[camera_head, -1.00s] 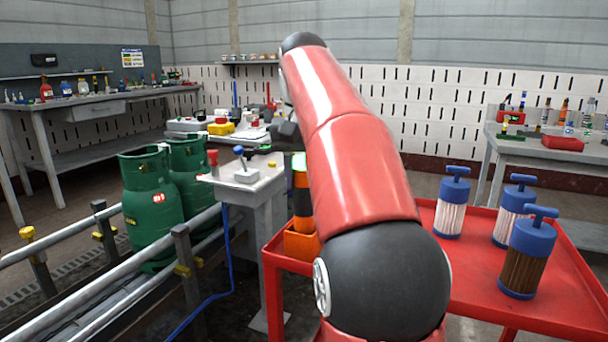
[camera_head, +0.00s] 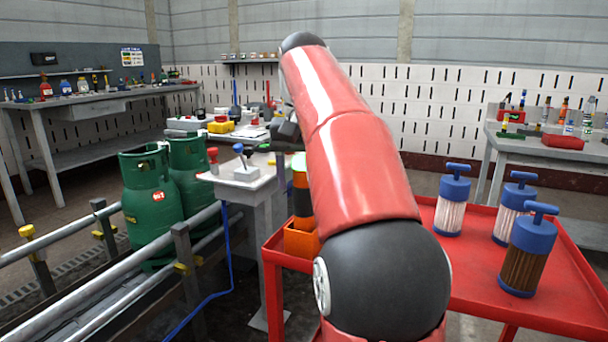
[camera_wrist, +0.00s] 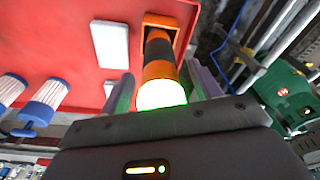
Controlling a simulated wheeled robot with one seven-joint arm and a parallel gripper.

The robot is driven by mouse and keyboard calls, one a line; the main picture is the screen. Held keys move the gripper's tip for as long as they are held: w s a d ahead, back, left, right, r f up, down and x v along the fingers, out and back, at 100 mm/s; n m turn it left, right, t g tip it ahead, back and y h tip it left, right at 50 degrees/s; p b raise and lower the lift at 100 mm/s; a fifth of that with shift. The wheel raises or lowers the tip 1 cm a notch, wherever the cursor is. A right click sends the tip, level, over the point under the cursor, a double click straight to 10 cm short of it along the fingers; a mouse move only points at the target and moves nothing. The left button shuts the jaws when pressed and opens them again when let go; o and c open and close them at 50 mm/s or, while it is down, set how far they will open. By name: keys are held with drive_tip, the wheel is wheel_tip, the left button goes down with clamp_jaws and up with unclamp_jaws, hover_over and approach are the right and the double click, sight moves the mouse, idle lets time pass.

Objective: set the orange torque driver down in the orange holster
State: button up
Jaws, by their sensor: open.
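The orange torque driver (camera_head: 301,188), orange with black bands, stands upright in the orange holster (camera_head: 300,243) at the left edge of the red cart. In the wrist view, the driver (camera_wrist: 160,70) runs from the holster (camera_wrist: 181,22) toward my gripper, its near end glowing pale green. My gripper (camera_wrist: 161,72) is open. Its two fingers lie on either side of the driver's near end, with visible gaps on both sides. In the head view my arm hides part of the driver and gripper. The driver's lower end is hidden inside the holster.
Several blue-capped cylinders (camera_head: 453,201) stand on the red cart (camera_head: 470,270). A white block (camera_wrist: 110,44) lies beside the holster in the wrist view. A small pedestal with a joystick (camera_head: 245,172) stands behind the cart.

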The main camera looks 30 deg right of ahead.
drive_tip(key=r+p, duration=0.1)
drive_tip(key=r, duration=0.3)
drive_tip(key=r+p, duration=0.1)
drive_tip(key=r, duration=0.1)
drive_tip(key=shift+s+a+p, duration=0.15)
drive_tip(key=shift+s+p, duration=0.15)
drive_tip(key=shift+s, duration=0.05)
drive_tip(key=shift+s+a+r, duration=0.15)
drive_tip(key=shift+r, duration=0.7)
drive_tip(key=shift+s+a+f, duration=0.2)
drive_tip(key=shift+s+a, duration=0.1)
drive_tip(key=shift+a, duration=0.1)
drive_tip(key=s+a+f+n+t, duration=0.1)
drive_tip(key=s+a+f, duration=0.3)
drive_tip(key=f, duration=0.5)
drive_tip(key=s+a+f+n+t, duration=0.1)
drive_tip(key=s+a+f+n, duration=0.2)
drive_tip(key=s+f, duration=0.5)
drive_tip(key=s+a+f+n+t, duration=0.1)
drive_tip(key=s+a+f, duration=0.4)
drive_tip(key=f, duration=0.5)
drive_tip(key=shift+s+f+n+t+y, duration=0.2)
drive_tip(key=shift+s+n+t+y, duration=0.2)
drive_tip(key=shift+s+t, duration=0.25)
